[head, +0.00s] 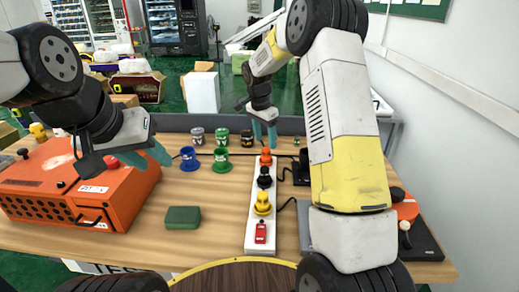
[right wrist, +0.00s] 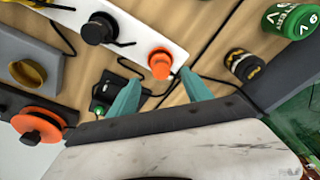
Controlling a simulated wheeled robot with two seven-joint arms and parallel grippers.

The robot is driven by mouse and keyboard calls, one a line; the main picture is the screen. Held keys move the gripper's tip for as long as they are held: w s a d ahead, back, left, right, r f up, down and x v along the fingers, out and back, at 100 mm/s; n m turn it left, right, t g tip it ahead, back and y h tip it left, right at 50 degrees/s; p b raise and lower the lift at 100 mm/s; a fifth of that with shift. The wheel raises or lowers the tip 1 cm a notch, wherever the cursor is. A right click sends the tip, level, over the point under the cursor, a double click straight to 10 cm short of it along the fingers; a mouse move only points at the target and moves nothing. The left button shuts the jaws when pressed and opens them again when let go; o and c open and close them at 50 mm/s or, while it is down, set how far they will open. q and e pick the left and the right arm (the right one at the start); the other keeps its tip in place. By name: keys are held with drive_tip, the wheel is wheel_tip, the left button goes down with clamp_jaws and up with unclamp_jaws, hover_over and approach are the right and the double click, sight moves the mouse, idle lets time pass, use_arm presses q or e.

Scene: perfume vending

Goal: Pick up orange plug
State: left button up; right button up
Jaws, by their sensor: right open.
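The orange plug (head: 266,157) stands at the far end of a white power strip (head: 260,240), behind a black plug (head: 264,177) and a yellow plug (head: 263,204). My right gripper (head: 265,140) is above and near the orange plug, its teal fingers pointing down. In the right wrist view the orange plug (right wrist: 160,65) shows between and just beyond the two spread fingertips (right wrist: 160,77); nothing is held. My left gripper (head: 160,155) hangs over the orange box at the left, away from the plug; its finger gap is unclear.
The orange box (head: 75,185) fills the table's left side. Blue (head: 189,160) and green (head: 221,161) spools, several small cans and a dark green block (head: 183,217) lie left of the strip. Black cables and a black adapter (right wrist: 115,90) lie near the orange plug.

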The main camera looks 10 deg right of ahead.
sight(266, 149)
drive_tip(key=f, duration=0.5)
drive_tip(key=shift+w+d+f, duration=0.2)
drive_tip(key=shift+w+d, duration=0.1)
drive_tip(key=shift+w, duration=0.05)
clamp_jaws()
